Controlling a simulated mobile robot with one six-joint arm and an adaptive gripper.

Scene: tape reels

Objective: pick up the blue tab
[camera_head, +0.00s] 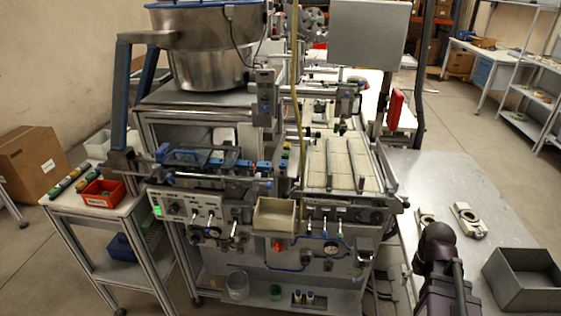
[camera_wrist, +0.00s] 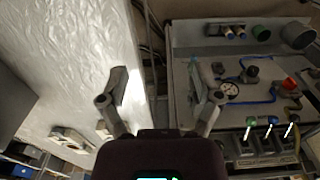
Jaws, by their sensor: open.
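I cannot make out with certainty which thing is the blue tab. Small blue parts show on the machine: a blue-tipped lever (camera_wrist: 273,120) on its front panel in the wrist view, and blue fittings (camera_head: 190,155) on its left side in the head view. My gripper (camera_wrist: 160,95) is open, with its two fingers apart and nothing between them. It is over the gap between the metal table and the machine front. In the head view my dark wrist shows at the right table's edge, and the fingertips cannot be made out.
The metal table (camera_head: 440,180) at right holds two beige parts (camera_head: 468,220) and a grey bin (camera_head: 524,280). The machine has a beige tray (camera_head: 274,217) at its front. A red bin (camera_head: 102,193) stands on the left side table. The back of the metal table is clear.

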